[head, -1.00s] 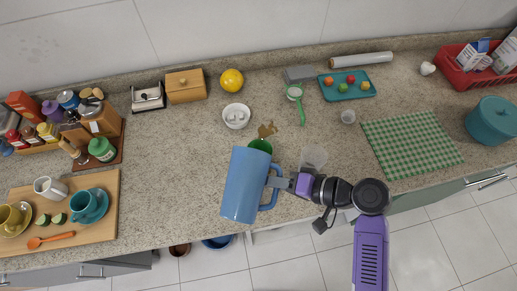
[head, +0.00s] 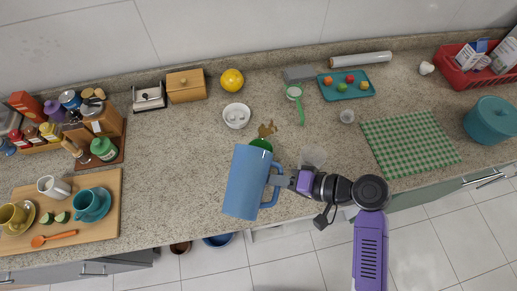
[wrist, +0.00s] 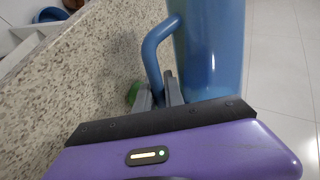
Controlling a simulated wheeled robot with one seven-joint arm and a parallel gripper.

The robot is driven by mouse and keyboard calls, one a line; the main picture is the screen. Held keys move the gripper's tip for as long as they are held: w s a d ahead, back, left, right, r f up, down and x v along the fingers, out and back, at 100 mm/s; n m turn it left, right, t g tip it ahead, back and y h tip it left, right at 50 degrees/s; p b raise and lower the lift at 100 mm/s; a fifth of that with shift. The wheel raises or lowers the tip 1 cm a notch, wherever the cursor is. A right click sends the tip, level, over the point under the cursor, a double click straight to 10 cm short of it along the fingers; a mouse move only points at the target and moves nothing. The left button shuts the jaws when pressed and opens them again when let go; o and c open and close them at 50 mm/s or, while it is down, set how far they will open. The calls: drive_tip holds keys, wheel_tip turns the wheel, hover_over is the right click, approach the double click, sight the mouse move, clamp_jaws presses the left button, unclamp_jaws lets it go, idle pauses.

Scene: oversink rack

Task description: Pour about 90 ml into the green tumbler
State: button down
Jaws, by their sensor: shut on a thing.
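A tall blue pitcher (head: 246,184) is held over the front part of the counter. My gripper (head: 282,182) is shut on its handle, which is on the pitcher's right side in the head view. The wrist view also shows the pitcher (wrist: 211,45) and my gripper (wrist: 166,92) at the handle. The green tumbler (head: 262,144) is just beyond the pitcher's upper end, partly hidden by it. A small piece of green (wrist: 133,92) shows beside the fingers in the wrist view. I cannot see the liquid or the tumbler's inside, nor tell the pitcher's exact tilt.
An irregular brown shape (head: 267,129) lies just behind the tumbler. A clear cup (head: 312,155) stands close to my gripper. A white dish (head: 236,115) and a green-handled strainer (head: 300,108) are farther back.

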sight(279, 168)
drive_tip(key=shift+f+b, duration=0.4)
drive_tip(key=shift+b, duration=0.2)
drive_tip(key=shift+a+n+b, duration=0.1)
drive_tip(key=shift+n+b, duration=0.2)
drive_tip(key=shift+b, duration=0.45)
drive_tip(key=shift+w+d+r+n+t+h, duration=0.15)
drive_tip(key=shift+w+r+n+t+h, duration=0.2)
drive_tip(key=shift+t, duration=0.25)
drive_tip(key=shift+w+d+r+n+t+h, duration=0.15)
drive_tip(key=shift+w+r+n+t, duration=0.1)
drive_tip(key=shift+r+t, duration=0.3)
drive_tip(key=shift+w+d+t+b, duration=0.1)
drive_tip(key=shift+w+t+b, duration=0.35)
drive_tip(key=shift+b, duration=0.1)
drive_tip(key=shift+w+d+r+n+t+h+b, duration=0.15)
drive_tip(key=shift+w+r+n+t+h+b, duration=0.3)
drive_tip(key=shift+b, duration=0.7)
drive_tip(key=shift+w+n+t, duration=0.15)
drive_tip(key=shift+n+t, duration=0.1)
drive_tip(key=shift+t, duration=0.1)
